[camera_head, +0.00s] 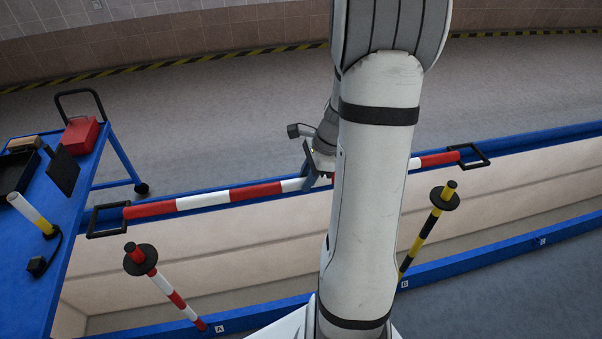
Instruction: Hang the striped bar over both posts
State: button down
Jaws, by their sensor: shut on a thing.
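The red and white striped bar (257,192) runs across the middle of the view, nearly level, with a black square loop at its left end (107,220) and another at its right end (475,155). My gripper (322,177) is shut on the bar near its middle; my arm hides part of the bar and most of the fingers. Post A (168,284), red and white with a black disc near its top, stands below the bar's left end. Post B (427,226), yellow and black with a similar disc, stands below the right end. Both loops appear apart from the posts.
A blue cart (40,262) at the left carries a red box (81,134), a black tray and a yellow-white cylinder. A pit with beige walls (230,260) and blue edges (480,268) lies around the posts. Grey floor (220,110) beyond is clear.

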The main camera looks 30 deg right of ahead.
jog(key=shift+a, duration=0.1)
dwell(0.3)
jog(key=shift+a, duration=0.1)
jog(key=shift+f, duration=0.2)
jog(key=shift+s+f+b, duration=0.15)
jog(key=shift+f+b, duration=2.15)
jog(key=shift+f, duration=0.5)
jog(key=shift+f, duration=0.15)
jog(key=shift+f+b, duration=0.65)
jog(key=shift+f, duration=0.15)
jog(key=shift+f, duration=0.1)
jog(key=shift+f+b, duration=2.3)
jog(key=shift+f, duration=0.6)
